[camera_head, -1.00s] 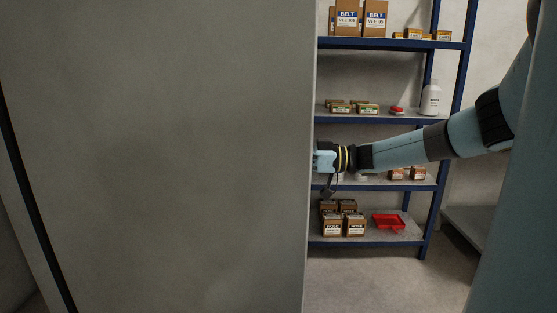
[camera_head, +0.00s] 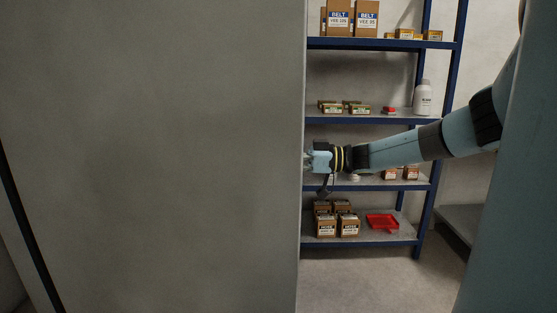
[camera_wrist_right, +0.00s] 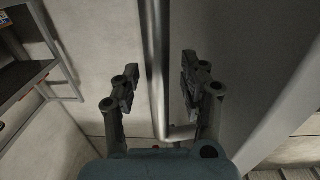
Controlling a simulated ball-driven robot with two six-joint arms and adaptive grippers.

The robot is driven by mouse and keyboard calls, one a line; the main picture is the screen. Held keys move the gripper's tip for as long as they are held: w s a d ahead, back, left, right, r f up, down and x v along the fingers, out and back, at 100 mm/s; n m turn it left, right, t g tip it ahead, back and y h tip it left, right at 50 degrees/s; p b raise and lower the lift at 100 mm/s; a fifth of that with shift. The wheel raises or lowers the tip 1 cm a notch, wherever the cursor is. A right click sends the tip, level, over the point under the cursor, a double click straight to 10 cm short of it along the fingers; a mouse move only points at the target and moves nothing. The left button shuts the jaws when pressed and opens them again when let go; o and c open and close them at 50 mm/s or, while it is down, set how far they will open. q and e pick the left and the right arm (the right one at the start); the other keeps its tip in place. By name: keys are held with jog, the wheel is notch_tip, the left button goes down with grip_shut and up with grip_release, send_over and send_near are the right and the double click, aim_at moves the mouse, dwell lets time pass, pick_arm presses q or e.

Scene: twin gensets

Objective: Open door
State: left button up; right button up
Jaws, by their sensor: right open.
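The door (camera_head: 150,150) is a large plain grey panel filling the left and middle of the head view, its free edge upright in front of the shelves. My right arm reaches in from the right, and its wrist ends at that edge. The right gripper's fingers are hidden behind the door there. In the right wrist view the right gripper (camera_wrist_right: 160,76) is open, with one finger on each side of a grey vertical bar handle (camera_wrist_right: 157,50). The handle's lower end bends to the right. No finger clearly touches it. My left gripper is not in view.
Behind the door edge stands a blue-framed shelf (camera_head: 380,120) with boxes, a white bottle (camera_head: 423,98) and a red tray (camera_head: 383,222). A low grey surface (camera_head: 462,222) lies right of it. The floor (camera_head: 375,285) before the shelf is clear.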

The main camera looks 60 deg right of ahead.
jog(key=v, duration=1.2)
jog(key=shift+w, duration=0.1)
